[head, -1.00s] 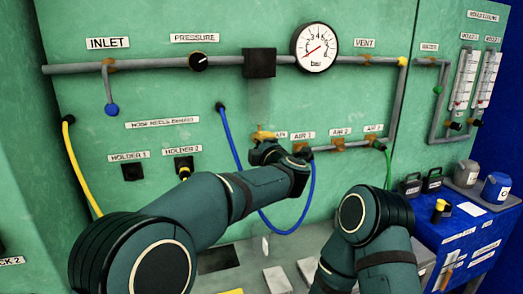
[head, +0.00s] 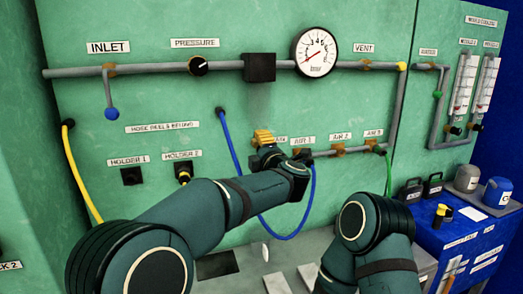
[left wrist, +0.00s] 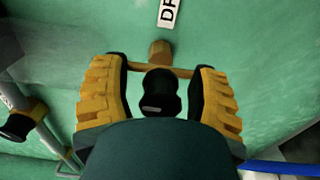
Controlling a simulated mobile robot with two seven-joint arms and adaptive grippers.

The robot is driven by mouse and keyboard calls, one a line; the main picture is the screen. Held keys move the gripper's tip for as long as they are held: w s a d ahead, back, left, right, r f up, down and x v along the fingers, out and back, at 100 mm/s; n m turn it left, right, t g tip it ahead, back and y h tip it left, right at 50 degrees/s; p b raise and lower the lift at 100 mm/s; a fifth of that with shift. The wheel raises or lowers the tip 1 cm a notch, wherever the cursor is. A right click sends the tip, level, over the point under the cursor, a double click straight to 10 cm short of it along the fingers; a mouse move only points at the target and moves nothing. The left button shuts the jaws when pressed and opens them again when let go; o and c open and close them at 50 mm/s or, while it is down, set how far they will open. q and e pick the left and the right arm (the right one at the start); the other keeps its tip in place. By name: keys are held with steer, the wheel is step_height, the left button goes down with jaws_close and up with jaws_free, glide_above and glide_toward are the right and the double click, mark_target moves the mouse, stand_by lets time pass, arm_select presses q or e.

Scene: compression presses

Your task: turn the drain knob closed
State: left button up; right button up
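In the left wrist view, the drain knob (left wrist: 160,92) is black with a pale mark on its face. It sits in front of a brass fitting (left wrist: 160,50), under a partly cut-off label starting "DR" (left wrist: 168,12). My left gripper (left wrist: 160,100) has its yellow-backed fingers on either side of the knob, with narrow gaps showing, so it looks open around it. In the head view my left gripper (head: 264,140) is at the green panel, left of AIR 1, and hides the knob and part of its label. My right gripper is not in view; only my right arm shows.
The AIR 1 fitting (head: 302,153) is close to the right of my left gripper. A blue hose (head: 232,150) hangs in a loop behind my left arm. The pressure gauge (head: 316,52) is above. A blue cabinet (head: 440,235) with containers stands at right.

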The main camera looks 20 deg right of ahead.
arm_select(q)
steer(key=shift+s, duration=0.1)
steer(key=s, duration=0.7)
steer(key=shift+s, duration=0.15)
steer(key=shift+d, duration=0.1)
